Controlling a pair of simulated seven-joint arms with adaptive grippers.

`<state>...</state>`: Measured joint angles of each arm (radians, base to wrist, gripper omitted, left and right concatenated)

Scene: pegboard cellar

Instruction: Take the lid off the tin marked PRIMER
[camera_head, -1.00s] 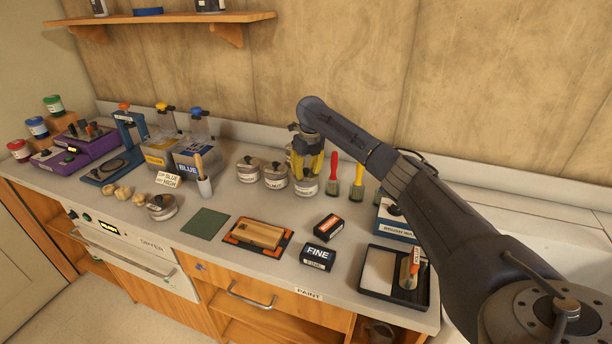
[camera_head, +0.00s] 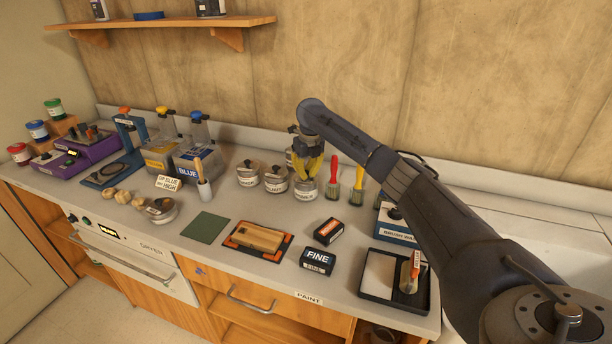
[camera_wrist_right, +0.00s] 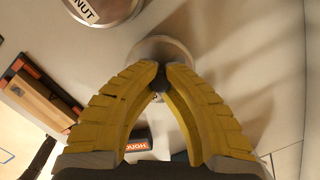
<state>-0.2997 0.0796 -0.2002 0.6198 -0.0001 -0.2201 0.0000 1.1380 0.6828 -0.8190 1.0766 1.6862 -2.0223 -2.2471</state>
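Three small tins with knobbed lids stand in a row on the counter. The right-hand tin (camera_head: 306,195) is under my right gripper (camera_head: 307,174); its label is too small to read surely. In the right wrist view the yellow fingertips (camera_wrist_right: 161,72) close on the dark knob of its round grey lid (camera_wrist_right: 163,46). I cannot tell whether the lid sits on the tin or is slightly raised. The middle tin (camera_head: 276,181), whose label ends in "NUT", also shows in the wrist view (camera_wrist_right: 100,8). The left tin (camera_head: 247,175) is lidded. My left gripper is not in view.
A black FINE box (camera_head: 318,261), a wooden block on an orange-edged tray (camera_head: 285,255) and a black tray (camera_head: 365,290) lie in front. A green mat (camera_head: 205,228) lies left.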

